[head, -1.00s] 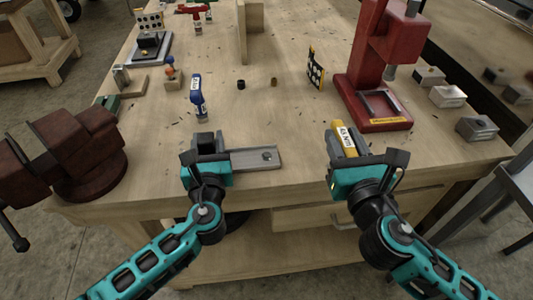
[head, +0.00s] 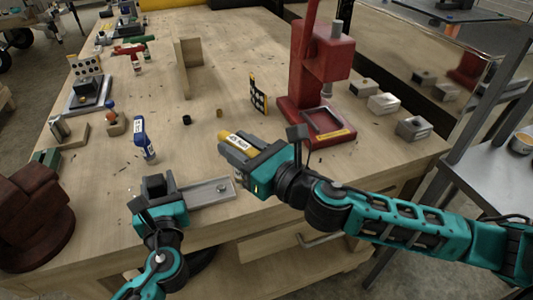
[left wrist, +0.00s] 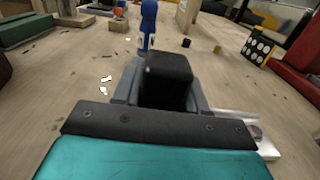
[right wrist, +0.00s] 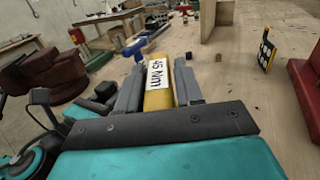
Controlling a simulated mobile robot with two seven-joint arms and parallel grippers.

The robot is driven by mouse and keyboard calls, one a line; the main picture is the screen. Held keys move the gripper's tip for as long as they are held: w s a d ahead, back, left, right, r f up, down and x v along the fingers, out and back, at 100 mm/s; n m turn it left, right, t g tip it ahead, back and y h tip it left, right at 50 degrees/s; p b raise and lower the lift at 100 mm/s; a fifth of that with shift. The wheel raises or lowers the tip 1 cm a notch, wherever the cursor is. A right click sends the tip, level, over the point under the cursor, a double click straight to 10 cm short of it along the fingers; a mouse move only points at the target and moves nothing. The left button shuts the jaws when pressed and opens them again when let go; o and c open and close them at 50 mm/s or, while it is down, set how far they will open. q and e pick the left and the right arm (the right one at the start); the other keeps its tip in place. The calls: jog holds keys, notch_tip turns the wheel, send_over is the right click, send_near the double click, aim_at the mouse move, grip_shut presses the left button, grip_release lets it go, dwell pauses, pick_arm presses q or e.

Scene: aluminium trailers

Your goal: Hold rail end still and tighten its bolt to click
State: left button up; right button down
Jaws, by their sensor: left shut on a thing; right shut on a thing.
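The aluminium rail end (head: 205,193) lies flat on the bench near its front edge, with a bolt (head: 221,188) near its right end. My left gripper (head: 154,186) is shut on the rail's left end, around a black block (left wrist: 165,80) that shows between the fingers in the left wrist view. My right gripper (head: 237,148) is shut on a yellow tool (right wrist: 158,85) labelled "45 Nm". It holds the tool above the bench, beyond and to the right of the bolt, apart from it. The tool's lower end is hidden.
A blue tool (head: 144,140) stands behind the rail. A red press (head: 318,85) stands at the right, a dark red vise (head: 32,215) at the left.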

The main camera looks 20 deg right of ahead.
jog(key=w+a+r+n+g+y, duration=0.3)
jog(key=a+n+g+y, duration=0.1)
jog(key=n+g+y, duration=0.2)
jog(key=shift+w+r+n+g+y, duration=0.2)
jog(key=shift+n+g+y, duration=0.1)
jog(key=shift+g+y, duration=0.3)
jog(key=shift+a, duration=0.1)
jog(key=shift+f, duration=0.1)
jog(key=shift+f, duration=3.3)
jog(key=shift+t, duration=0.5)
